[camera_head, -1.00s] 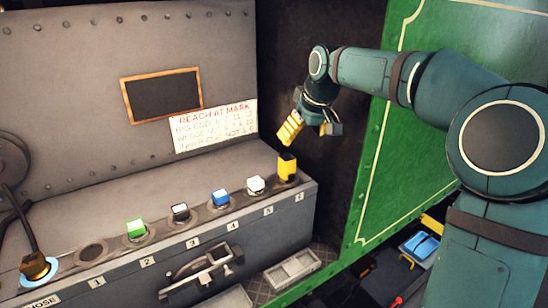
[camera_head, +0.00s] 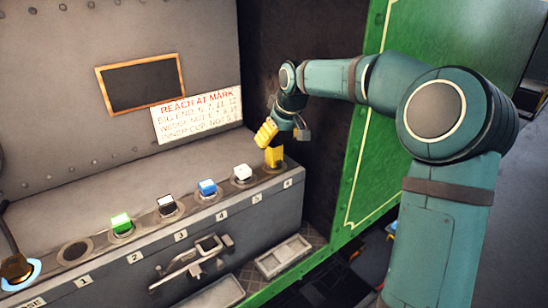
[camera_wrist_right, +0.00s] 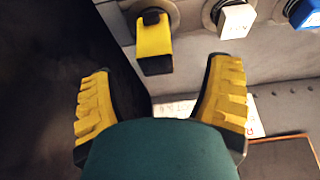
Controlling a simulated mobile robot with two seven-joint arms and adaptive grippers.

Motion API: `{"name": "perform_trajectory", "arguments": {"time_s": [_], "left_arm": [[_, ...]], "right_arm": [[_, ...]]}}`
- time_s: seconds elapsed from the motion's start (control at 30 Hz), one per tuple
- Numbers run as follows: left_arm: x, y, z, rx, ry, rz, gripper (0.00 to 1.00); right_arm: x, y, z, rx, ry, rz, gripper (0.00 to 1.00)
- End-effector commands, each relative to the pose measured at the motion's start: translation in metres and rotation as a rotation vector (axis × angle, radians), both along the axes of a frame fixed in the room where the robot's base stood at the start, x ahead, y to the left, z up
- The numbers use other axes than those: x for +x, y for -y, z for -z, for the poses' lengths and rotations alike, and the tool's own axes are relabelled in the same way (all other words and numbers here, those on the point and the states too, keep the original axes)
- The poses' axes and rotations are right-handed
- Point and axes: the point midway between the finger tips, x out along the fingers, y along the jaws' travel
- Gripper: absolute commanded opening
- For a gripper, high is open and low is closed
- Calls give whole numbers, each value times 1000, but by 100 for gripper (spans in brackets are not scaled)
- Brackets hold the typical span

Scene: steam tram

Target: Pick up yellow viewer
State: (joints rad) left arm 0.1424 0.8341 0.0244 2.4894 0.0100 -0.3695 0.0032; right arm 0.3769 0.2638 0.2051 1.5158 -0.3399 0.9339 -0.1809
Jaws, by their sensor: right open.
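The yellow viewer (camera_head: 274,156) stands in the last holder, by number 6, at the right end of the grey ledge. In the right wrist view the yellow viewer (camera_wrist_right: 154,47) has a black top and sits ahead of the gap between my fingers. My right gripper (camera_head: 283,132) is just above and beside it in the head view. In the wrist view my right gripper (camera_wrist_right: 160,100) has its two yellow-padded fingers spread wide with nothing between them. My left gripper is not in view.
White (camera_head: 242,173), blue (camera_head: 208,187), dark-and-white (camera_head: 167,205) and green (camera_head: 121,223) capped items stand in the row to the left. One holder (camera_head: 75,251) is empty. A sign (camera_head: 196,113) and a green panel (camera_head: 372,150) are nearby.

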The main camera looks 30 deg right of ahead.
Motion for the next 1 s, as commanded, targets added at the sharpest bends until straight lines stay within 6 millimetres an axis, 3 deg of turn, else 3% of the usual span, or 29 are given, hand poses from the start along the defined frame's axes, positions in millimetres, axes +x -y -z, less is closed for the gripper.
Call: {"name": "perform_trajectory", "arguments": {"time_s": [0.3,0.57,0.7,0.8,1.0], "left_arm": [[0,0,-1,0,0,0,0],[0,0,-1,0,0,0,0],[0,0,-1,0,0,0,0],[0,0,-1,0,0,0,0],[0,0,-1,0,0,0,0]], "right_arm": [[19,4,38,0,-3,-1,78],[20,4,40,0,-1,0,78],[20,4,40,1,-1,0,29],[20,4,40,1,-1,0,0],[20,4,40,1,0,0,0]]}}
